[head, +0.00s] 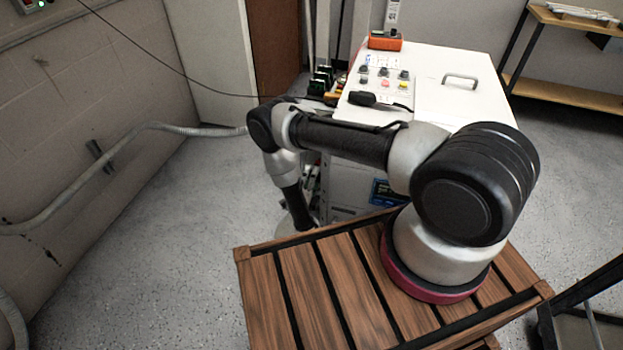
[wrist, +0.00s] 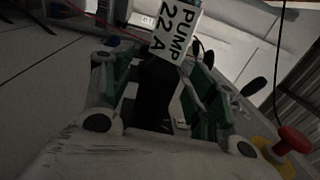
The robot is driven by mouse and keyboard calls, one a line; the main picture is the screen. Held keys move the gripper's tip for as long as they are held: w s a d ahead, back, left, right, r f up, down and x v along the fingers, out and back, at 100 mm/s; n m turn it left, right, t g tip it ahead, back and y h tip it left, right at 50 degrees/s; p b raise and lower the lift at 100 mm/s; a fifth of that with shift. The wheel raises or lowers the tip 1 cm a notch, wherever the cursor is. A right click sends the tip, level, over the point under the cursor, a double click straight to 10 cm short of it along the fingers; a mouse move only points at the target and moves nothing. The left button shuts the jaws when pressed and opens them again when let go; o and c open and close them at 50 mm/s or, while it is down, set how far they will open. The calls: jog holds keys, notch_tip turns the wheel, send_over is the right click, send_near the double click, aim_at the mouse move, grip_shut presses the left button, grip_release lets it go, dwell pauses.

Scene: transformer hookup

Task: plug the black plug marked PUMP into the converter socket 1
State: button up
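The black PUMP plug (wrist: 155,95) shows in the wrist view between the two fingers of my gripper (wrist: 163,82). It bears a white label (wrist: 175,30) reading "PUMP 22 A". The fingers have green pads and appear closed against the plug's sides, though the picture is dark there. In the head view my arm bends down beside the white cabinet (head: 455,65), and I cannot make out the gripper or the held plug. I cannot identify socket 1 of the converter in either view.
A red knob on a yellow base (wrist: 293,140) is close to the right finger in the wrist view. Knobs, a black handle-like piece (head: 368,98) and an orange device (head: 385,41) are on the cabinet top. A grey conduit (head: 100,150) runs along the left wall. Floor left is clear.

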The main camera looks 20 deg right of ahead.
jog(key=shift+w+a, duration=0.7)
jog(key=shift+a, duration=0.35)
jog(key=shift+w+a, duration=0.7)
jog(key=shift+a, duration=0.3)
jog(key=shift+s, duration=0.1)
jog(key=v, duration=1.2)
